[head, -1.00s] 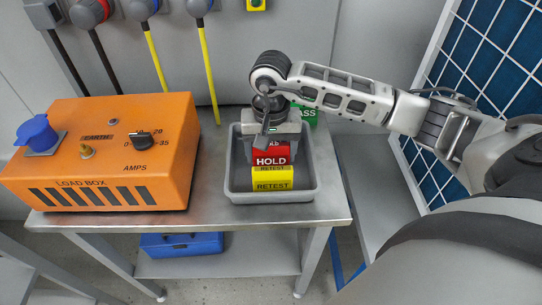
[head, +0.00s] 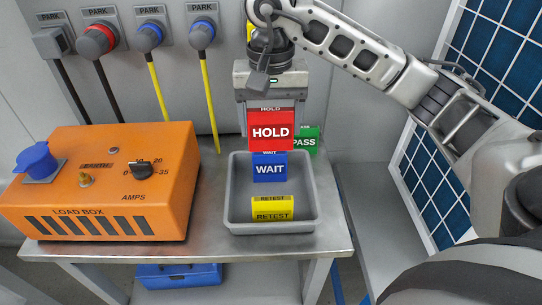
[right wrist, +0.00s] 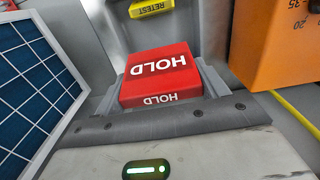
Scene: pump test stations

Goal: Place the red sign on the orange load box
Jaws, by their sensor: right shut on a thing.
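The red sign (head: 271,131) reads HOLD. My right gripper (head: 271,100) is shut on it and holds it upright above the back of the grey tray. In the right wrist view the red sign (right wrist: 158,76) sits between the fingers of my right gripper (right wrist: 160,85). The orange load box (head: 110,180) stands on the left of the bench, with a blue socket, a knob and dark slots. Its corner also shows in the right wrist view (right wrist: 270,50). The sign is apart from the box, to its right. My left gripper is not in view.
The grey tray (head: 232,215) holds a blue WAIT sign (head: 269,168) and a yellow RETEST sign (head: 272,209). A green PASS sign (head: 305,139) stands behind it. Parked plugs with cables (head: 210,90) hang at the back wall. A blue case (head: 180,274) lies on the lower shelf.

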